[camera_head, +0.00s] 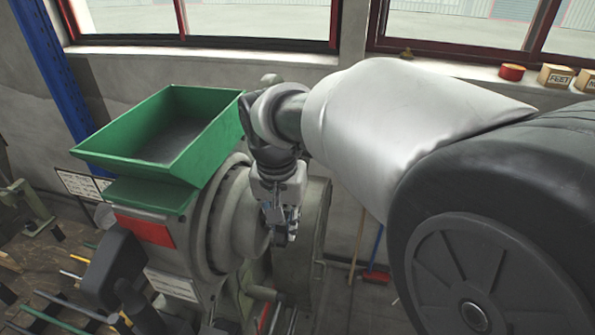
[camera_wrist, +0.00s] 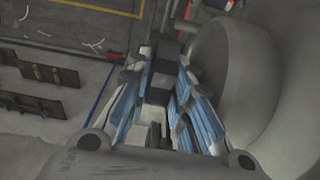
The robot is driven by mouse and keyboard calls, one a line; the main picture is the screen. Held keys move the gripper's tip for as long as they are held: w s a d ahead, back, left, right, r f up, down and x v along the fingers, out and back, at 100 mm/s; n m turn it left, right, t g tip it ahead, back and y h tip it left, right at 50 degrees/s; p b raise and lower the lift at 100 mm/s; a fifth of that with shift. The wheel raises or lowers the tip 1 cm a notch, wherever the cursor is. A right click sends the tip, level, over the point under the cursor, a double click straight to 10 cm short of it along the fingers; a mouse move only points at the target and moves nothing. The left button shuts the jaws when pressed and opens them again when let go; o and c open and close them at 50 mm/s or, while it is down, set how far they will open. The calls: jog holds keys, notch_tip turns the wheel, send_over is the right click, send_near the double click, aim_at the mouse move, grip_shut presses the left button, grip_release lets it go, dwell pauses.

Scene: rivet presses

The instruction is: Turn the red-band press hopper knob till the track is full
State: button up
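The press with the red band (camera_head: 146,230) stands at left in the head view. Its green open hopper (camera_head: 160,130) sits on top and looks empty inside, with a dark floor. My gripper (camera_head: 281,222) hangs by the press's round grey hub, on its right side. In the wrist view my gripper (camera_wrist: 162,72) points its two blue-padded fingers away from me, with the tips close together. A dark blocky part (camera_wrist: 165,50) shows between or just beyond the tips; I cannot tell whether it is the knob or is gripped. The track's fill cannot be made out.
A large grey rounded body (camera_wrist: 275,85) is close on the right in the wrist view. A black padded part (camera_head: 115,268) stands before the press. A bench with tools (camera_head: 65,300) is at lower left. A red broom head (camera_head: 376,276) is on the floor by the wall.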

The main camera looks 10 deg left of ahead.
aim_at(281, 227)
jog(key=shift+o, duration=0.4)
jog(key=shift+r, duration=0.1)
notch_tip(281, 227, up, 12)
jog(key=s, duration=0.1)
jog(key=shift+s, duration=0.35)
jog(key=shift+a, duration=0.1)
jog(key=s+d+f+t+b, duration=0.1)
jog(key=s+d+f+b, duration=0.6)
jog(key=d+f+b, duration=0.6)
jog(key=s+d+f+t+b, duration=0.1)
jog(key=s+d+f+b, duration=0.3)
jog(key=f, duration=0.5)
jog(key=s+d+f+n+t+b, duration=0.1)
jog(key=s+d+f+b, duration=0.3)
jog(key=s+f, duration=0.3)
notch_tip(281, 227, down, 2)
jog(key=shift+d+f+n, duration=0.25)
jog(key=shift+d+n, duration=0.05)
jog(key=shift+d, duration=0.05)
jog(key=shift+a, duration=0.1)
